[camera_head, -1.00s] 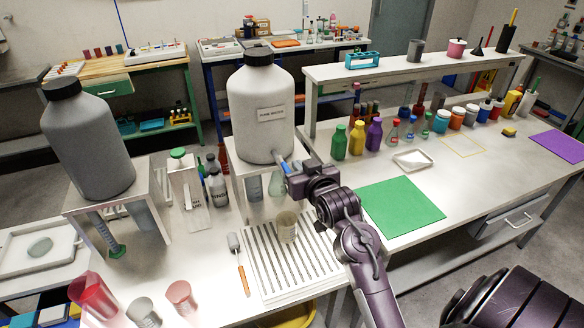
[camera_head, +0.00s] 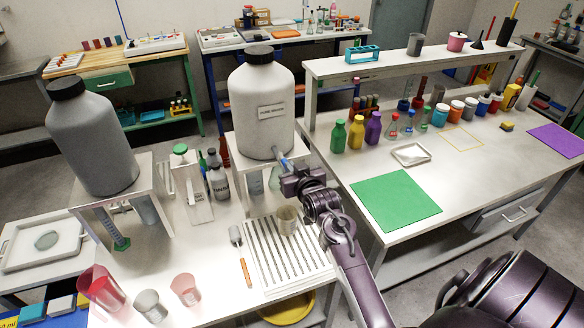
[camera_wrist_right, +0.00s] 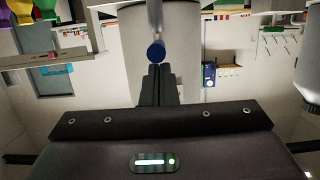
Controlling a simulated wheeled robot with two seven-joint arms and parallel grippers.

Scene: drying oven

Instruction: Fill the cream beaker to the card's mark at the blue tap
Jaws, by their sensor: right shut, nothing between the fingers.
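The cream beaker (camera_head: 287,220) stands upright on a white slatted rack (camera_head: 265,262); its water level is too small to tell. Behind it, a large white bottle labelled for pure water (camera_head: 262,100) sits on a white stand, with the blue tap (camera_head: 281,157) at its lower front. My right gripper (camera_head: 290,178) is shut and empty, just below and in front of the tap. In the right wrist view the shut fingers (camera_wrist_right: 157,85) point at the tap's round blue end (camera_wrist_right: 157,50); whether they touch cannot be told. My left gripper is out of view. I cannot make out the card's mark.
A grey bottle (camera_head: 90,140) stands on another stand at the left. A brush (camera_head: 240,255) lies left of the rack; red cups (camera_head: 185,290) stand at the front left. A green mat (camera_head: 395,205) lies on the right bench. Several coloured bottles stand behind it.

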